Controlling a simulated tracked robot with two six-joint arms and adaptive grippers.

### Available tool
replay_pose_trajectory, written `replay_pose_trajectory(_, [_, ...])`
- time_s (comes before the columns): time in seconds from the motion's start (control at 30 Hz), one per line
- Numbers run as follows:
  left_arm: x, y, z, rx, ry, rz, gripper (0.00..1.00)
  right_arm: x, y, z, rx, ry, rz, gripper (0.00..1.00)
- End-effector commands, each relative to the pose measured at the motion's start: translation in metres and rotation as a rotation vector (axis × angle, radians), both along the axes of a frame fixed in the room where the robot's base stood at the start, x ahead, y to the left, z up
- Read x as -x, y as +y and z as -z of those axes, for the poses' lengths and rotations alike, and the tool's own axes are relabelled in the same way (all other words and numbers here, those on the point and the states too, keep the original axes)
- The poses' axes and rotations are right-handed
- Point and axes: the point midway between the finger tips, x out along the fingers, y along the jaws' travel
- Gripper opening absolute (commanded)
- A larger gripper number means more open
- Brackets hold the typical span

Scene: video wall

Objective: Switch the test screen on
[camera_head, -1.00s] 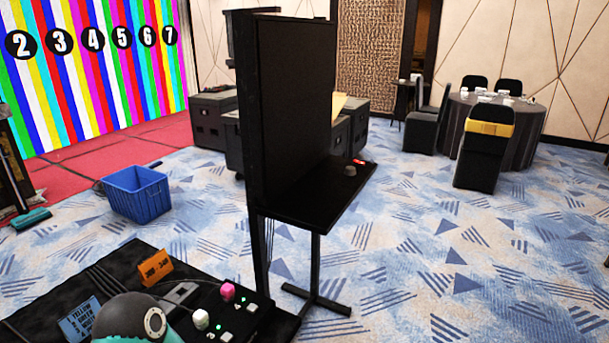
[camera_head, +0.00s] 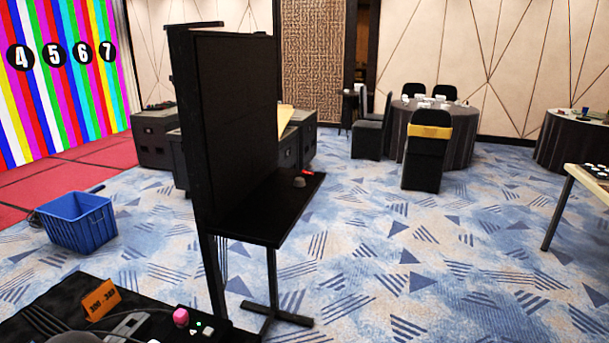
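A tall black panel (camera_head: 235,120), which looks like the test screen, stands on a black frame in the middle of the view, seen nearly edge-on and dark. A black shelf (camera_head: 265,222) juts out from it to the right. On the shelf sit a grey knob-like thing (camera_head: 299,182) and a small red thing (camera_head: 308,172), too small to make out. Neither of my grippers can be made out; a grey rounded part at the bottom left edge may be mine.
A blue crate (camera_head: 77,222) stands on the floor. Dark cases (camera_head: 153,135), a round table (camera_head: 462,140) with chairs and a light table (camera_head: 590,183) stand farther off. Carpet at centre right is clear.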

Motion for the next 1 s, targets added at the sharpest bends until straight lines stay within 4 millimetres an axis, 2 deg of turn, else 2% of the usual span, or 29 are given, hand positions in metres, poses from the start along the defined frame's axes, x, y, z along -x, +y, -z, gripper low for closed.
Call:
replay_pose_trajectory(0.4, [0.0000,0.0000,0.0000,0.000,0.000,0.000,0.90,0.0000,0.0000,0.0000,0.000,0.000,0.000,0.45])
replay_pose_trajectory(0.9, [0.0000,0.0000,0.0000,0.000,0.000,0.000,0.07,0.0000,0.0000,0.0000,0.000,0.000,0.000,0.45])
replay_pose_trajectory(0.93, [0.0000,0.0000,0.0000,0.000,0.000,0.000,0.02,0.0000,0.0000,0.0000,0.000,0.000,0.000,0.45])
replay_pose_trajectory(1.0, [0.0000,0.0000,0.0000,0.000,0.000,0.000,0.00,0.0000,0.0000,0.0000,0.000,0.000,0.000,0.45])
